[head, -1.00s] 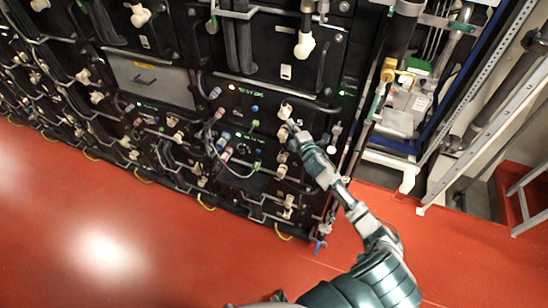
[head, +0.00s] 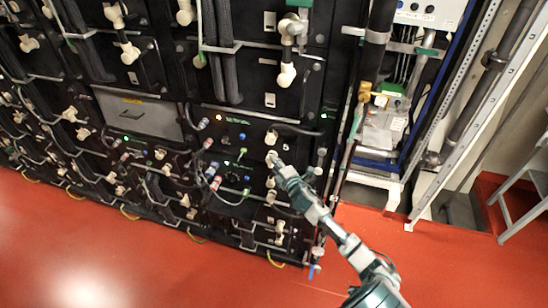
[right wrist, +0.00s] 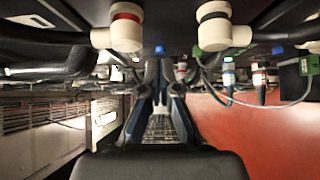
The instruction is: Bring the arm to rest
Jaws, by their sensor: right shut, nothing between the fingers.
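My right arm reaches up from the lower right of the head view to the black battery rack (head: 250,115). My right gripper (head: 275,162) is at the front of the rack, just below a pale connector (head: 271,137); the head view does not show whether they touch. In the right wrist view the gripper's fingers (right wrist: 160,75) come together with nothing between them. A white connector with a red band (right wrist: 126,28) is above left of them, and one with a dark band (right wrist: 221,28) is above right. My left gripper is not in view.
Cables and connectors (head: 212,170) crowd the rack front left of the gripper. An open cabinet (head: 385,130) with a metal frame is right of the rack. A grey step frame (head: 525,185) stands at the far right. The red floor (head: 150,265) in front is clear.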

